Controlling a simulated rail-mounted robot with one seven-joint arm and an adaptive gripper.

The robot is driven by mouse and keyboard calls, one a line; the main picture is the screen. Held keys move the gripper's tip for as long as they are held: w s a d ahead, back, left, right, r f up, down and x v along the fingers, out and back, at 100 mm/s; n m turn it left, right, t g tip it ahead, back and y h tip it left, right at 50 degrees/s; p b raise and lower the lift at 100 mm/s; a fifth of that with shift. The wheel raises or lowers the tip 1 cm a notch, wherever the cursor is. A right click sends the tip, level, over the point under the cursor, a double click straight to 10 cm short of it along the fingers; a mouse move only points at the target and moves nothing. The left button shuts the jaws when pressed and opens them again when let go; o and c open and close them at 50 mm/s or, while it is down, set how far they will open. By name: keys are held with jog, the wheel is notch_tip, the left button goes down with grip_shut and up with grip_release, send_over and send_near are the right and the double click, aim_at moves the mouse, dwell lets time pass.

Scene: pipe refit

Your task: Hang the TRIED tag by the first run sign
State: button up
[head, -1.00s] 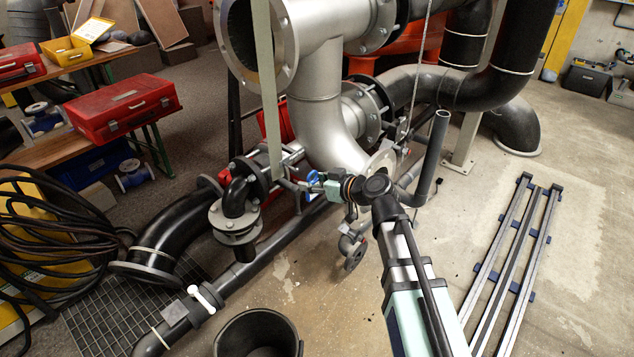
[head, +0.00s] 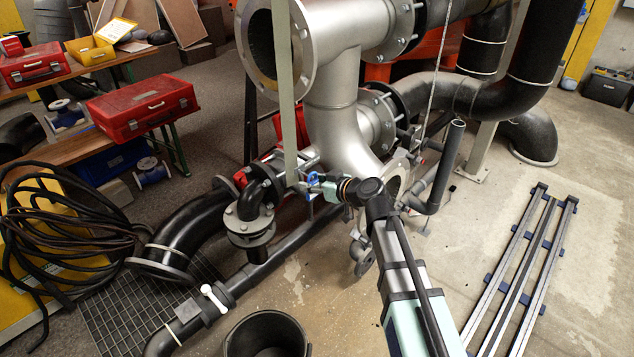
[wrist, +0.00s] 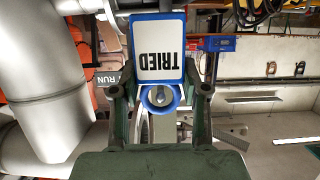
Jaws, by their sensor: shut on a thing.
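The TRIED tag (wrist: 158,50) is a white plate with a blue border, its black word upside down in the wrist view. A blue ring (wrist: 160,97) sits at its lower end in that view. My gripper (head: 312,186) is shut on the tag, with a finger on each side of the ring. In the head view the tag is a small blue patch beside the grey pipework. A sign reading RUN (wrist: 108,78) shows behind the left finger in the wrist view, partly covered. How far it is from the tag I cannot tell.
A large silver pipe (head: 337,120) stands just behind my gripper. A pale upright strap or post (head: 288,100) rises close to its left. Rails (head: 520,255) lie on the floor at right; a black bucket (head: 232,345) is in front.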

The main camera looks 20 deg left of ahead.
jog(key=shift+w+a+p, duration=0.25)
jog(key=shift+a+p, duration=0.1)
jog(key=shift+a, duration=0.1)
jog(key=shift+w+a+p, duration=0.2)
jog(key=shift+a+p, duration=0.1)
jog(key=shift+a, duration=0.15)
jog(key=shift+a+f+b, duration=0.15)
jog(key=shift+f+b, duration=0.1)
jog(key=shift+b, duration=0.2)
jog(key=shift+w+a+f+b, duration=0.25)
jog(key=shift+a+b, duration=0.1)
jog(key=shift+b, duration=0.4)
jog(key=o, duration=1.1)
jog(key=shift+c, duration=0.2)
jog(key=v, duration=1.2)
